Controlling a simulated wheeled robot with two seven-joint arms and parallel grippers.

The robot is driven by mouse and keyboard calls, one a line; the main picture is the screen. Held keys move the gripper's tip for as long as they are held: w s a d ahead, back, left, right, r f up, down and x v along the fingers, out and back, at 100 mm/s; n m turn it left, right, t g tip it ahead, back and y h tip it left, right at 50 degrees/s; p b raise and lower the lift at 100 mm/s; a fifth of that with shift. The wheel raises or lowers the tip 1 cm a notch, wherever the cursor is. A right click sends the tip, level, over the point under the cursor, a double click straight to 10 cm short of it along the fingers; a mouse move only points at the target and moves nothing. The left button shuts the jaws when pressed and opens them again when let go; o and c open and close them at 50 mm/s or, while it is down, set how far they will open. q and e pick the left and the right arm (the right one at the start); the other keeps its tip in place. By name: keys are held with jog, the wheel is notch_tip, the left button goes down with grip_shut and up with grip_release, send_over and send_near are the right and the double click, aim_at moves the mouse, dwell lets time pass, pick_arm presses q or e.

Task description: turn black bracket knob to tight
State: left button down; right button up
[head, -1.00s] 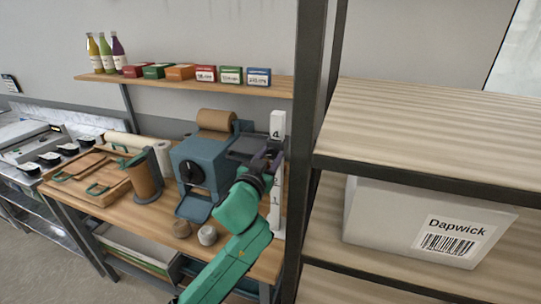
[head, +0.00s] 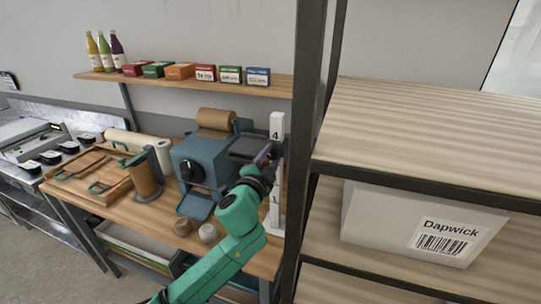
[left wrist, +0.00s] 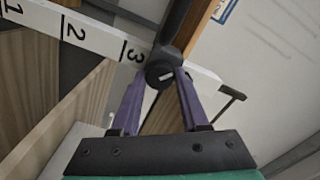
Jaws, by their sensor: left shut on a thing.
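The black bracket knob (left wrist: 160,75) is round with a small white slanted mark on its face. It sits by the number 3 on a white numbered post (left wrist: 100,38), with the black bracket behind it. In the left wrist view my left gripper (left wrist: 158,84) has its two purple fingers shut on the knob, one on each side. In the head view the left gripper (head: 267,155) is at the white post (head: 277,125), right of the blue machine, and hides the knob there. My right gripper is in neither view.
The blue machine (head: 203,160) with a brown roll (head: 215,119) stands left of the post. A dark shelf upright (head: 307,130) stands close on the right. Two small round items (head: 207,233) lie on the bench in front of the machine.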

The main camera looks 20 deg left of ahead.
pick_arm(q)
jog(key=m, duration=0.4)
jog(key=shift+m, duration=0.3)
jog(key=m, duration=0.4)
jog(key=shift+f, duration=0.1)
jog(key=shift+m, duration=0.3)
jog(key=shift+c, duration=2.2)
grip_release()
jog(key=shift+s, duration=0.1)
